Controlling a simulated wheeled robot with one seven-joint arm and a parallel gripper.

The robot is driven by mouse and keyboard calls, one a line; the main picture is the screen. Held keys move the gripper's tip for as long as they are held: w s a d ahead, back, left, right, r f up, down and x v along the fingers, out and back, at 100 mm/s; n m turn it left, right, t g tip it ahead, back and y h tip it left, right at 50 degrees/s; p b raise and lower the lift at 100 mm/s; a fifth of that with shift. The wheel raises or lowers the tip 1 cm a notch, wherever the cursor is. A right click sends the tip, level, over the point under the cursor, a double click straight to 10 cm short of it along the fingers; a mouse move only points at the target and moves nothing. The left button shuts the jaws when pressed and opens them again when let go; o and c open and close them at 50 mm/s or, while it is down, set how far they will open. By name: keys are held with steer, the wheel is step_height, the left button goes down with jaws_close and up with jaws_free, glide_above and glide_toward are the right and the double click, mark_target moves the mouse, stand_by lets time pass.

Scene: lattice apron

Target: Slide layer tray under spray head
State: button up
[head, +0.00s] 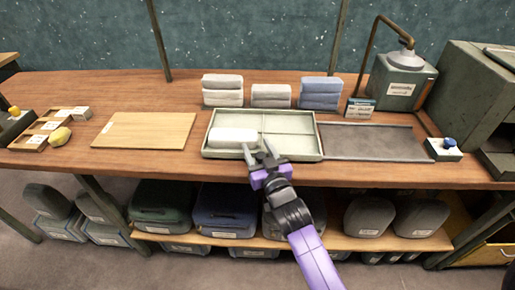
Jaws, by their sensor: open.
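The layer tray (299,151) is a pale, shallow tray with raised walls and dividing lines, lying on the wooden table at the middle. A white folded block (232,137) lies in its left part. My gripper (259,153) is open at the tray's front wall, left of its middle; I cannot tell whether it touches. The spray head (402,57) hangs from a bent brass pipe at the back right, above a green box (398,88). A flat grey, framed panel (372,141) lies directly right of the tray.
Folded towel stacks (321,92) and a small sign (360,109) stand behind the tray and panel. A blue-knobbed box (444,148) sits at the panel's right end. A wooden board (145,130) lies to the left. A large green cabinet (468,88) stands at right.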

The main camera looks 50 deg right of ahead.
steer(key=shift+c, duration=0.4)
jaws_close()
stand_by(0.9)
